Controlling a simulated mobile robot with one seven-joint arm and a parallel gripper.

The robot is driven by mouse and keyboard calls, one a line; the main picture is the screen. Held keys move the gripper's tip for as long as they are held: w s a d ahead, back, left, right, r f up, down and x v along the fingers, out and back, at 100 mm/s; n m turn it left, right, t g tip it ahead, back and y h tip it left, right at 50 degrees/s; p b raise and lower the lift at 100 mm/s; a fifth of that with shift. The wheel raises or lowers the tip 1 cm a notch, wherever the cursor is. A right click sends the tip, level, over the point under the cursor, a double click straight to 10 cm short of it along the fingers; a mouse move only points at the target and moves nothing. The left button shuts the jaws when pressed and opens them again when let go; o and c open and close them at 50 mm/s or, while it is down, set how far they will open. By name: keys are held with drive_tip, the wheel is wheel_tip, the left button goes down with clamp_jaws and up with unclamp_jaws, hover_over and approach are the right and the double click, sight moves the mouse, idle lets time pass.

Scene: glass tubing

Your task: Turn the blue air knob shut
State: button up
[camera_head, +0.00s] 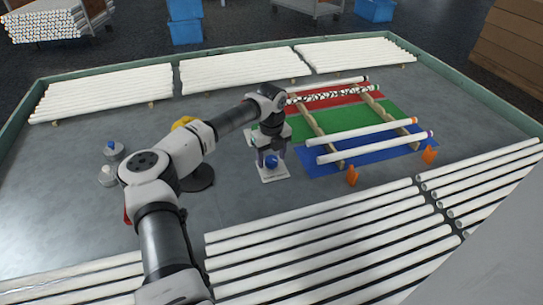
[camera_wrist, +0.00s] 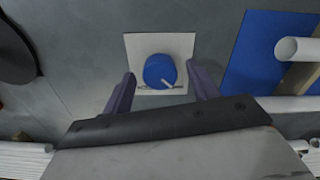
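The blue knob (camera_head: 271,161) sits on a square white plate (camera_head: 273,178) on the grey table, left of the blue mat. In the wrist view the knob (camera_wrist: 158,69) is round, with a white pointer line toward the lower right, on its white plate (camera_wrist: 140,44). My gripper (camera_head: 271,150) is directly above the knob, pointing down. In the wrist view the two purple fingers of my gripper (camera_wrist: 160,76) are apart, one on each side of the knob, with gaps visible. I cannot tell how far above the plate the fingertips are.
Red, green and blue mats (camera_head: 390,151) lie to the right, with wooden rails and white tubes across them. Orange clips (camera_head: 352,175) stand by the blue mat. A dark round base (camera_head: 199,178) is left of the plate. Tube stacks (camera_head: 330,245) fill the front.

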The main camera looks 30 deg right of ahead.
sight(272, 159)
wheel_tip(272, 159, up, 14)
drive_tip(key=b, duration=0.3)
idle(0.3)
idle(0.5)
